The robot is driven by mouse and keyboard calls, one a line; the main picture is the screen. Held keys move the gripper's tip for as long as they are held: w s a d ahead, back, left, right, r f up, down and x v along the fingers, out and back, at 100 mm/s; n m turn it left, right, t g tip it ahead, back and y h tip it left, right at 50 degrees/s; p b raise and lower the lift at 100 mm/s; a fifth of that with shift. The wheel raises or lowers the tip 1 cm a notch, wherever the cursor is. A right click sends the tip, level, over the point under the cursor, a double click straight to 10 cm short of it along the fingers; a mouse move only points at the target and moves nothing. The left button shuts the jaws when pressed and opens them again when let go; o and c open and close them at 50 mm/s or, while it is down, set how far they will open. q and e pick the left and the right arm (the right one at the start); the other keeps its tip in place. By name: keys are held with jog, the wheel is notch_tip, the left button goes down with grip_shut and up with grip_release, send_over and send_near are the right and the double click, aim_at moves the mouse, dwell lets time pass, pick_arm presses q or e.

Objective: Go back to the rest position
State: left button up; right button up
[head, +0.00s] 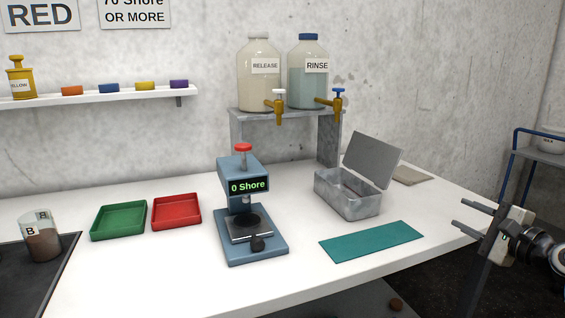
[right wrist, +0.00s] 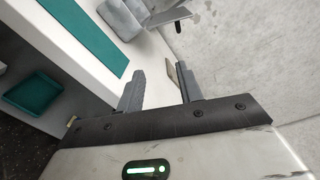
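My right gripper (head: 474,220) is at the right of the head view, just off the right end of the white table. Its two fingers are spread apart with nothing between them. In the right wrist view the same gripper (right wrist: 158,88) shows its fingers apart and empty, with the table edge and the wall beyond. My left gripper is not in the head view.
A white table (head: 180,268) holds a blue hardness tester (head: 240,183), a green tray (head: 118,221), a red tray (head: 176,211), an open metal box (head: 350,205), a teal mat (head: 371,242) and a beaker (head: 42,243). A blue-framed cart (head: 540,155) stands at the right.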

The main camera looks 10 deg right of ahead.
jog(key=s+a+f+n+g, duration=0.2)
jog(key=a+f+n, duration=0.4)
jog(key=f, duration=0.4)
jog(key=s+a+f+n+g, duration=0.3)
jog(key=a+f, duration=0.6)
jog(key=f, duration=0.1)
jog(key=s+a+f+n, duration=0.3)
jog(key=s+a+n, duration=0.4)
jog(key=a, duration=0.3)
jog(key=s+a+f+n+g+y, duration=0.1)
jog(key=s+a+f+n, duration=0.2)
jog(key=s+a+n, duration=0.3)
jog(key=s+a, duration=0.2)
jog(key=a, duration=0.3)
jog(key=shift+s+f+n, duration=0.25)
jog(key=shift+s+n, duration=0.1)
jog(key=shift+n, duration=0.05)
